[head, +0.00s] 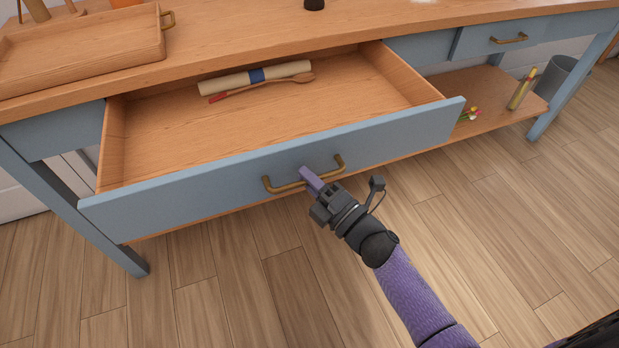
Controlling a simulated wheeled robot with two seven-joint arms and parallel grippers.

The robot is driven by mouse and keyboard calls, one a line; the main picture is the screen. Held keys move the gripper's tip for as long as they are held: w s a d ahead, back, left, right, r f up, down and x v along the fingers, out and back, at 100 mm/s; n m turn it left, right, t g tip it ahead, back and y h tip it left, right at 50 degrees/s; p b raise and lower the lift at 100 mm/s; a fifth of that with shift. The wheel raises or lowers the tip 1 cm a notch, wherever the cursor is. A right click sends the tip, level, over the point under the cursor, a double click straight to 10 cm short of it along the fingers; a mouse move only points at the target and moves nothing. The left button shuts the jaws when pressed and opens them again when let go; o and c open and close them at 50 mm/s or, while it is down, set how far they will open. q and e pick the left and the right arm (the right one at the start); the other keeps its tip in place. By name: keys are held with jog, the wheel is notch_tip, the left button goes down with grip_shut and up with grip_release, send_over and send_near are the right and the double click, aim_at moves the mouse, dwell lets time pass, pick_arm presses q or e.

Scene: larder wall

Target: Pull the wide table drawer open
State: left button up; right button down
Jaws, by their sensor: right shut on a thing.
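The wide table drawer (240,173) stands pulled far out from the blue table, its blue front tilted across the picture. Its brass bar handle (285,187) is on the middle of the front. My right gripper (309,179) is shut on the handle, with purple fingers around the bar; the exact grip is partly hidden. My left gripper is out of the picture.
A wooden tray (90,52) with a brass handle sits on the tabletop (410,18) at left. A smaller shut drawer (505,34) is at right. The lower shelf (490,88) holds a few items. A grey bin (560,76) stands behind. The floor in front is clear.

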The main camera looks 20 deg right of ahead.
jog(key=c, duration=0.6)
grip_release()
jog(key=shift+c, duration=0.2)
pick_arm(q)
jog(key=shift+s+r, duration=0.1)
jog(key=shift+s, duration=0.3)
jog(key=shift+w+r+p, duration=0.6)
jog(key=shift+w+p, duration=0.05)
jog(key=shift+p, duration=0.1)
pick_arm(e)
jog(key=v, duration=1)
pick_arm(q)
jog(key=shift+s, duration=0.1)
